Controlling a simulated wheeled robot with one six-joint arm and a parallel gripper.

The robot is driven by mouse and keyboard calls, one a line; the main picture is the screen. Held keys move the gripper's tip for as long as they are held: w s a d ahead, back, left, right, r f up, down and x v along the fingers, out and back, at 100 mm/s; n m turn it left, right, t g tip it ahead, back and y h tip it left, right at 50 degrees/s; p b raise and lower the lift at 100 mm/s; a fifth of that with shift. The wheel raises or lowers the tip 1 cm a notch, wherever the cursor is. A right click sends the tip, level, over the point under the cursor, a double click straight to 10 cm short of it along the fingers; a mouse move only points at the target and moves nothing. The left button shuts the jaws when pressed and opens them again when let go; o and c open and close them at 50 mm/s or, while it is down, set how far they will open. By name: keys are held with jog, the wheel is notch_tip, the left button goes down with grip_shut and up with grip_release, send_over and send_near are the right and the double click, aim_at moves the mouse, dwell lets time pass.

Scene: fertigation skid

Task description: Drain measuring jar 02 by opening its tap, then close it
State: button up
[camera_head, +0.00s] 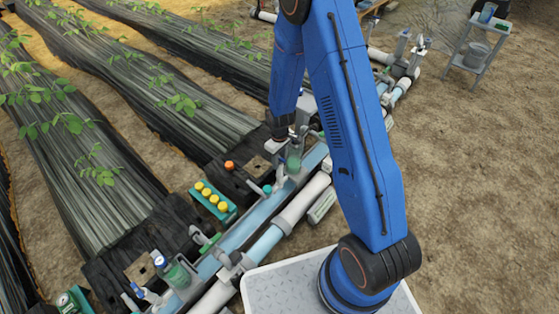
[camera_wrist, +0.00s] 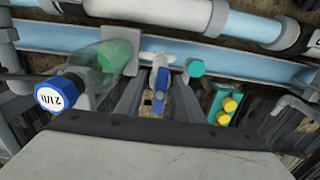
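In the wrist view a clear jar with green contents (camera_wrist: 112,60) lies toward the left of the picture. Its blue cap (camera_wrist: 62,95) carries a white label that I cannot read surely, so I cannot confirm it is jar 02. Beside it is a tap with a blue handle (camera_wrist: 160,88) on a pale body. My gripper (camera_wrist: 158,98) is open, with one grey finger on each side of the tap handle; contact is not clear. In the head view my gripper (camera_head: 284,142) is beside a green jar (camera_head: 294,162) on the pipe line, and the arm hides part of this area.
A teal rack with yellow caps (camera_head: 212,200) stands beside the light blue channel (camera_head: 262,212). Another jar (camera_head: 178,274) stands at the lower left. White pipes (camera_head: 300,204) run alongside. A grey shelf stand (camera_head: 478,50) is at the upper right, with bare soil around it.

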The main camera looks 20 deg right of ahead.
jog(key=shift+r, duration=3.95)
jog(key=shift+r, duration=0.2)
jog(key=s+d+r+m+t, duration=0.15)
jog(key=s+r, duration=0.35)
jog(key=r, duration=0.7)
jog(key=s+d+r+m+t, duration=0.15)
jog(key=s+r, duration=0.35)
jog(key=r, duration=0.8)
jog(key=s+d+r+m, duration=0.1)
jog(key=s+r, duration=0.3)
jog(key=s, duration=0.3)
jog(key=s+d+r+m+t, duration=0.1)
jog(key=s+r, duration=0.3)
jog(key=s, duration=0.4)
jog(key=s+d+r+m, duration=0.1)
jog(key=s+r, duration=0.3)
jog(key=s, duration=0.4)
jog(key=shift+d+m+t, duration=0.4)
jog(key=shift+d, duration=0.1)
